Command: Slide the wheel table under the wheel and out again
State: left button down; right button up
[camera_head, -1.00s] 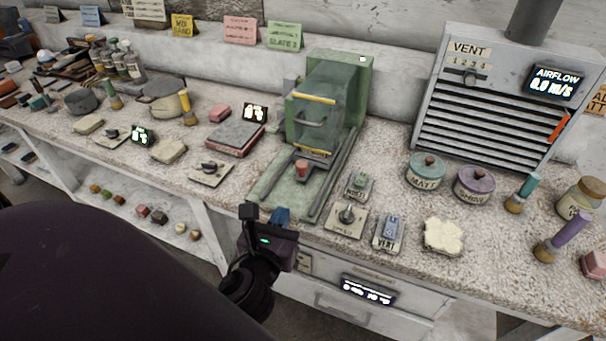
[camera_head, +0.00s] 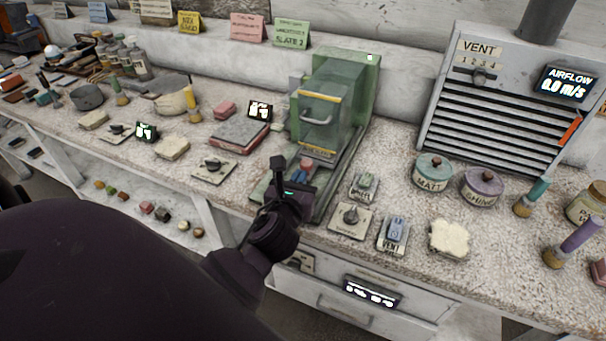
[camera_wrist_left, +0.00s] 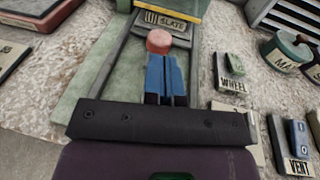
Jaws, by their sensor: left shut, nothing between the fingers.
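The green wheel machine (camera_head: 362,75) stands at the back of the bench, with a see-through guard and handle (camera_head: 318,118) on its front. I cannot make out the wheel behind the guard. The wheel table's front shows a red knob (camera_head: 307,162) below a label reading SLATE (camera_wrist_left: 170,22), between dark rails on a green bed (camera_wrist_left: 95,75). My left gripper (camera_head: 298,180) is over the front of the bed. In the left wrist view its blue fingers (camera_wrist_left: 166,72) are shut and empty, just in front of the red knob; I cannot tell whether they touch it. My right gripper is not in view.
Right of the bed are a WHEEL switch (camera_head: 364,185), a dial plate (camera_head: 351,218) and a VENT switch (camera_head: 393,234). Left are a dial plate (camera_head: 213,168) and a grey slab (camera_head: 240,133). Pots (camera_head: 433,172) stand further right.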

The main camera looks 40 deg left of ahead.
aim_at(309, 162)
pick_arm(q)
jog(key=shift+x, duration=1)
jog(key=shift+w+r, duration=0.1)
jog(key=x, duration=0.1)
jog(key=p+x, duration=0.1)
jog(key=x, duration=0.2)
jog(key=shift+w+d+r, duration=0.1)
jog(key=shift+d+r, duration=0.15)
jog(key=shift+r, duration=0.3)
